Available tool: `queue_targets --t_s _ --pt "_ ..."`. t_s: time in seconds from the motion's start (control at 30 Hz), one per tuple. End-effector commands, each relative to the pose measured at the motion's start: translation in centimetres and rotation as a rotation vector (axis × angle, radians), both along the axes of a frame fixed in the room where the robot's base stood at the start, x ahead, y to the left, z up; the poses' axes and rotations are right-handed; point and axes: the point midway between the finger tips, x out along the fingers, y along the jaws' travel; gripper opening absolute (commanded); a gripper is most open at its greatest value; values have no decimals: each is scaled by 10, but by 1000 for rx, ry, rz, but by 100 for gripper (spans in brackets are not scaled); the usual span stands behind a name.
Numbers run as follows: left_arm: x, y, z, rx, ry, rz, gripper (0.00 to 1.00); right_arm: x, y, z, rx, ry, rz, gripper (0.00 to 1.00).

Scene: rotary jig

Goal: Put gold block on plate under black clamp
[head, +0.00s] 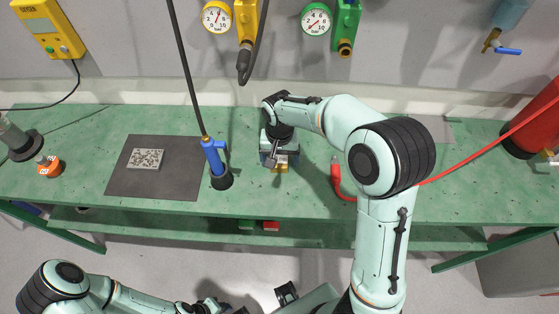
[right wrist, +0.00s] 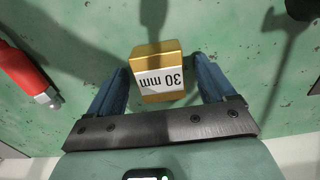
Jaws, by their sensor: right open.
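The gold block (right wrist: 157,72), with a white "30 mm" label, lies on the green bench between the two blue fingers of my right gripper (right wrist: 158,82). The fingers are open, with a gap on each side of the block. In the head view the gold block (head: 281,168) shows only in part under my right gripper (head: 278,158). My left arm runs along the bottom edge of the head view, and its fingers cannot be made out. I cannot make out the plate or the black clamp in either view.
A dark mat (head: 125,183) with a coded tile (head: 146,158) lies left on the bench (head: 80,130). A blue tool (head: 214,157) on a hanging hose stands between mat and gripper. A red tool (head: 336,178) lies close to the right. An orange item (head: 48,167) sits far left.

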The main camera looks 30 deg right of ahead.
Motion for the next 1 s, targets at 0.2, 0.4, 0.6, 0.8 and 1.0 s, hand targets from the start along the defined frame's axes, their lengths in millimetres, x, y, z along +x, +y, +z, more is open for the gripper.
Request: queue_targets --t_s 0.2,0.4,0.6,0.8,1.0 --pt "0 0 0 0 0 0 43 0 0 0 0 0 0 67" --pt "0 0 0 0 0 0 43 0 0 0 0 0 0 2" --pt "0 0 0 0 0 0 43 0 0 1 0 -1 0 0" --pt "0 0 1 0 0 0 43 0 0 5 0 -1 0 0" --pt "2 0 4 0 -2 0 43 1 0 27 1 -6 0 0"
